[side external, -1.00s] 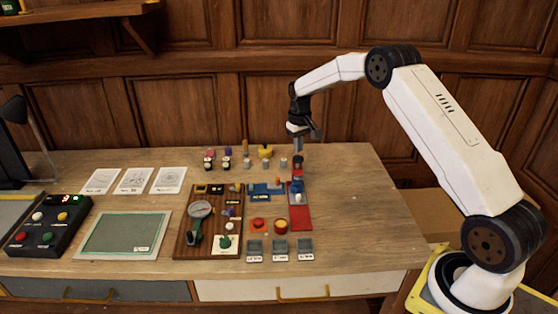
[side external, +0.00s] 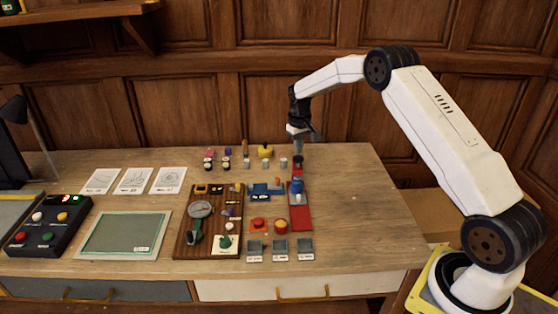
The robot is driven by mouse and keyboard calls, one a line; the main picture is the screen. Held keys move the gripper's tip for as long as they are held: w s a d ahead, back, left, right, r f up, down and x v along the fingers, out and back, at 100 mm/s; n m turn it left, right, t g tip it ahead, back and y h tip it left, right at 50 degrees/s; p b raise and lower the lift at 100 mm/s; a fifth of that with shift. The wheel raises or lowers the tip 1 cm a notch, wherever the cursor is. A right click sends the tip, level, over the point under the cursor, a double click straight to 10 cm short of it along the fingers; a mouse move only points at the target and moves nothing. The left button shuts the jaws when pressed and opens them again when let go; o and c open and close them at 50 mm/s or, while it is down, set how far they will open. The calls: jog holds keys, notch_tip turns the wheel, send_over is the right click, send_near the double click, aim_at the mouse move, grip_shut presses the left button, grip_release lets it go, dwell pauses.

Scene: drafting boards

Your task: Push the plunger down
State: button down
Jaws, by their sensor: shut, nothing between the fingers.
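A small blue upright piece (side external: 297,186), apparently the plunger, stands on a red strip (side external: 300,217) at the right of the group of parts. Its details are too small to tell how far down it sits. My gripper (side external: 298,154) is shut and empty, pointing down behind the blue piece. Its tips are close to a small dark piece (side external: 298,161) at the back of the strip. I cannot tell whether they touch it.
A brown board with a gauge (side external: 200,210) and a blue plate (side external: 265,189) lie left of the strip. Several small pieces stand in rows behind. Grey trays (side external: 279,246) lie in front. The table right of the strip (side external: 360,210) is clear.

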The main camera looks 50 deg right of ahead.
jog(key=shift+f, duration=1.25)
dwell(0.4)
jog(key=shift+r, duration=0.1)
jog(key=shift+r, duration=4.05)
jog(key=shift+a, duration=0.1)
jog(key=shift+s+a+r, duration=0.1)
jog(key=shift+s+a, duration=0.15)
jog(key=shift+a, duration=0.25)
jog(key=s+a+n+t, duration=0.1)
jog(key=s+a, duration=0.8)
jog(key=s, duration=0.4)
jog(key=s+a+f+n+t, duration=0.1)
jog(key=s+a+n, duration=0.1)
jog(key=s+a, duration=0.8)
jog(key=s, duration=0.2)
jog(key=shift+s+a+f+t, duration=0.25)
jog(key=shift+s+a+t, duration=0.05)
jog(key=shift+s, duration=0.1)
